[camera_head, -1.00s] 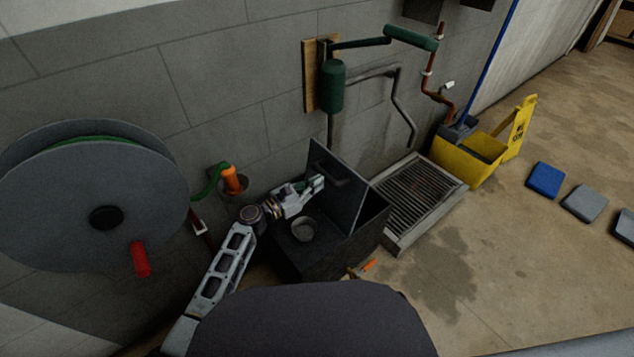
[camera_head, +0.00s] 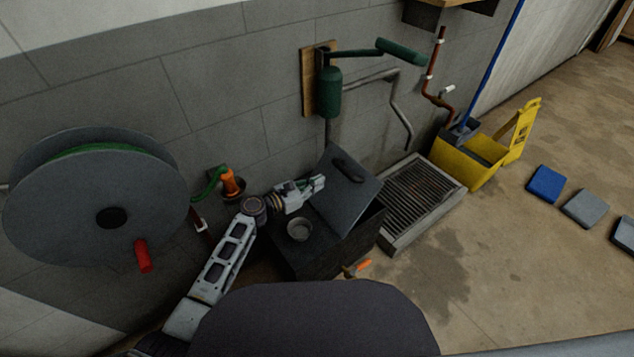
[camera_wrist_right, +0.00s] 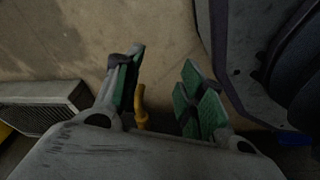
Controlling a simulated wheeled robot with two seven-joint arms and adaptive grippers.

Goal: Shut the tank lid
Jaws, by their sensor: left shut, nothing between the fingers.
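The tank (camera_head: 310,262) is a dark box against the wall in the head view. Its grey lid (camera_head: 348,200), with a dark handle (camera_head: 347,168), is partly open and slants over the tank's right part. My left gripper (camera_head: 319,183) is shut and empty at the lid's left edge, above the tank; I cannot tell whether it touches the lid.
A round grey cup-like part (camera_head: 300,229) is on the tank's top left. A floor grate (camera_head: 390,247) lies right of the tank, with a yellow mop bucket (camera_head: 465,172) beyond. A hose reel (camera_head: 60,220) is at left. An orange-handled fitting (camera_head: 364,265) is at the tank's front.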

